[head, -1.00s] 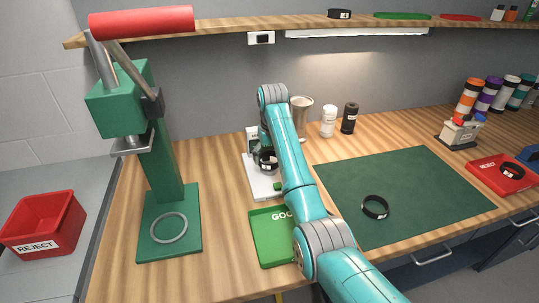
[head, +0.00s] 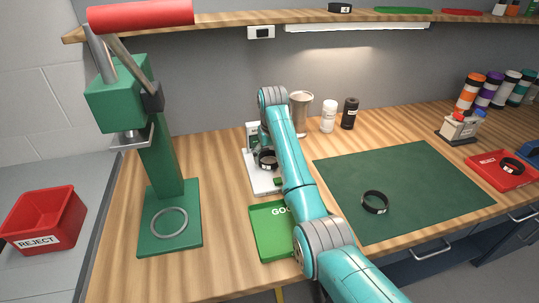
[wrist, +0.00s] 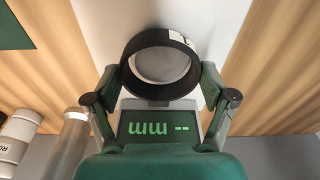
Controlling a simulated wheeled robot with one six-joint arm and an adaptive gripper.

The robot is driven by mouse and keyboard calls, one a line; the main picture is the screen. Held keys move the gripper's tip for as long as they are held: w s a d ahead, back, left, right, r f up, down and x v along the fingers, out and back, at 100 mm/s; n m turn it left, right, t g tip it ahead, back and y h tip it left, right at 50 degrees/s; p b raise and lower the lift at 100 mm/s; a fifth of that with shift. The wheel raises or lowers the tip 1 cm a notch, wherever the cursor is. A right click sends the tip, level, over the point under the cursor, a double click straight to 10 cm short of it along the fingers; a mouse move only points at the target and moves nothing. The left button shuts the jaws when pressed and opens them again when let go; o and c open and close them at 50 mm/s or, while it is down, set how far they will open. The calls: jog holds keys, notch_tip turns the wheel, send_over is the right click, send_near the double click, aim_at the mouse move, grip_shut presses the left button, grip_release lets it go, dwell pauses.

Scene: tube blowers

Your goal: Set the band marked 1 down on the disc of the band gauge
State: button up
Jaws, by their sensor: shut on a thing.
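My gripper (wrist: 160,76) is shut on a black band (wrist: 130,74) with a white label at its far edge. In the wrist view the pale round disc (wrist: 160,66) of the band gauge shows through the band's opening. Whether the band touches the disc is hard to tell. The gauge's dark display (wrist: 158,124) reads "-- mm" in green. In the head view the held band (head: 266,166) is over the white band gauge (head: 266,185), left of my arm, which hides part of the gauge.
A green GOOD tray (head: 268,240) lies in front of the gauge, partly behind my arm. A green press (head: 170,235) stands left. Another black band (head: 375,209) lies on the green mat (head: 430,175). A metal cup (head: 300,108) and two bottles stand behind. A red tray (head: 490,170) holds a band.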

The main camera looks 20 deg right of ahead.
jog(key=shift+f, duration=0.45)
jog(key=o, duration=0.9)
jog(key=shift+o, duration=0.2)
jog(key=shift+r, duration=0.1)
jog(key=shift+s+r, duration=0.25)
jog(key=shift+r, duration=1.6)
jog(key=shift+s+r, duration=0.2)
jog(key=shift+r, duration=1.6)
